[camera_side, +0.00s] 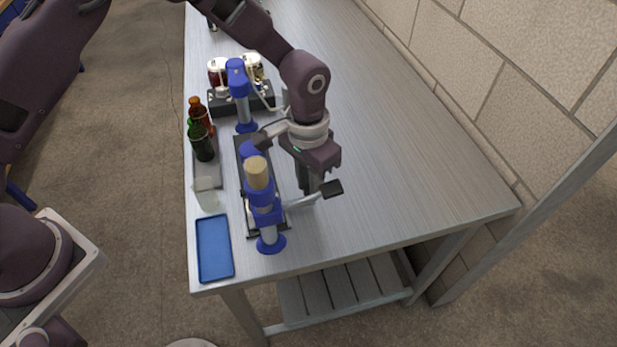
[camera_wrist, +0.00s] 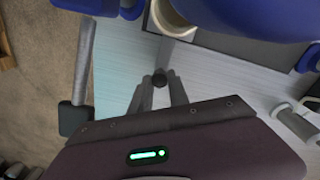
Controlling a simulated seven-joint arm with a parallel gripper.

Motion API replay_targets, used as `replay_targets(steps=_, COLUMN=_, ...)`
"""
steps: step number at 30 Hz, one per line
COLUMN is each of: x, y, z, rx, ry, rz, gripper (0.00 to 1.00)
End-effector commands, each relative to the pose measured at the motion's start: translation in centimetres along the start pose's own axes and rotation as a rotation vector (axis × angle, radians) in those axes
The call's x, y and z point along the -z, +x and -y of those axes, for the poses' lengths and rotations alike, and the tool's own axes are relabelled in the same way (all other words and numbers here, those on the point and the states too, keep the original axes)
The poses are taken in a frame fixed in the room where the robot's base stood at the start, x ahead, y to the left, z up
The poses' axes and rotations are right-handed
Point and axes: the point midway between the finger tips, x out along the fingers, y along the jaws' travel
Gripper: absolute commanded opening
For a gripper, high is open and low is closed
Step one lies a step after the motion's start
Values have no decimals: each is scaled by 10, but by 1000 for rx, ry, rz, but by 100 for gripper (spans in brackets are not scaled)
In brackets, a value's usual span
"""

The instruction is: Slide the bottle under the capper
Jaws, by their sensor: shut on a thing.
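My gripper (camera_wrist: 160,84) is shut on a small dark round knob (camera_wrist: 160,77), which has a grey bar running from it toward the blue fittings. In the side view my gripper (camera_side: 312,188) is low over the table, right of the blue capper (camera_side: 264,208); its fingertips are partly hidden there. The capper has a tan cylinder at its top and a lever with a black grip (camera_side: 332,188). A pale round rim (camera_wrist: 172,20) shows beyond the knob in the wrist view. A green bottle (camera_side: 202,142) stands left of the capper. Whether a bottle is at the capper is hidden.
A brown bottle (camera_side: 196,113) stands behind the green one. A blue tray (camera_side: 215,248) lies at the front left. Another blue post (camera_side: 241,100) and a black rack (camera_side: 222,103) with several jars stand farther back. The table's right side is clear.

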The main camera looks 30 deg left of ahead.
Motion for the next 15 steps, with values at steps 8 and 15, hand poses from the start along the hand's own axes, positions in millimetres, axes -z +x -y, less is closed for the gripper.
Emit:
replay_targets(steps=8, x=-2, y=0, z=-5, rx=-8, ry=5, rz=6, gripper=43)
replay_targets(steps=15, x=-2, y=-1, z=-4, rx=-6, ry=3, rz=4, gripper=43)
